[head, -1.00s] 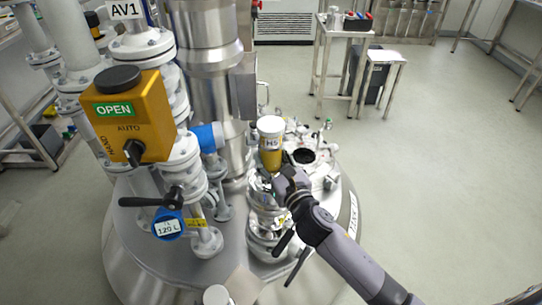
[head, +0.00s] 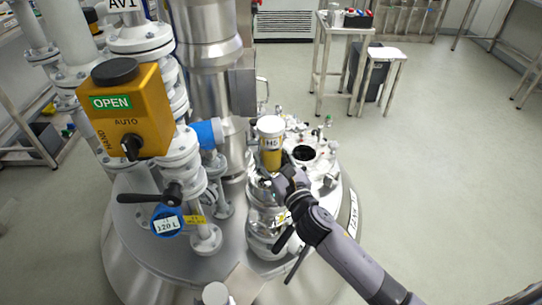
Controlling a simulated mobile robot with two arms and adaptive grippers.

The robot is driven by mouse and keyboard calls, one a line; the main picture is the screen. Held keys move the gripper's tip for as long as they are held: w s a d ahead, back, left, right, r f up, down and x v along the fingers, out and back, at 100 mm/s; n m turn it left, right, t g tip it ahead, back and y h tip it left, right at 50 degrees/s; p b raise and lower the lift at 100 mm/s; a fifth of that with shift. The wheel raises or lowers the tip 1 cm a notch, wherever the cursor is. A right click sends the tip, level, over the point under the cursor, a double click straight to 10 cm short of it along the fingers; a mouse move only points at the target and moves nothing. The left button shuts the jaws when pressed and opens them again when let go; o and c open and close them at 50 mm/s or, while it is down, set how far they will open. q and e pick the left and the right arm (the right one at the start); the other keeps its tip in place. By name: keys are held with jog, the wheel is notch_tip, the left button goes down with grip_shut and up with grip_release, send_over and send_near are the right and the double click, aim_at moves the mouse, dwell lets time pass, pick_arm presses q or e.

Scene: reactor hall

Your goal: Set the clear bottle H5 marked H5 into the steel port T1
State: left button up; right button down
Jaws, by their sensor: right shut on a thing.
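The bottle H5 (head: 270,155) is clear with amber content, a white cap and a label reading H5. It stands upright above the steel fittings on the vessel top. My right gripper (head: 276,178) is shut on the bottle's lower part, which the fingers partly hide. Just right of the bottle is a round dark opening (head: 304,153) in the vessel lid; I cannot read a T1 mark on it, so I cannot tell if it is the steel port T1. My left gripper is not in view.
A yellow valve actuator (head: 128,110) marked OPEN and white flanged pipes (head: 181,150) crowd the left. A black lever handle (head: 150,198) sits over the vessel top (head: 140,235). Small stands (head: 340,30) are at the back. The floor at the right is clear.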

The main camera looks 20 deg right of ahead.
jog(key=shift+f+b, duration=0.45)
jog(key=shift+f, duration=0.1)
jog(key=shift+f+b, duration=0.35)
jog(key=shift+f, duration=0.2)
jog(key=shift+p, duration=0.35)
dwell(1.0)
jog(key=shift+f+b, duration=0.5)
jog(key=shift+f, duration=0.05)
dwell(0.5)
jog(key=c, duration=0.8)
grip_release()
jog(key=shift+o, duration=0.2)
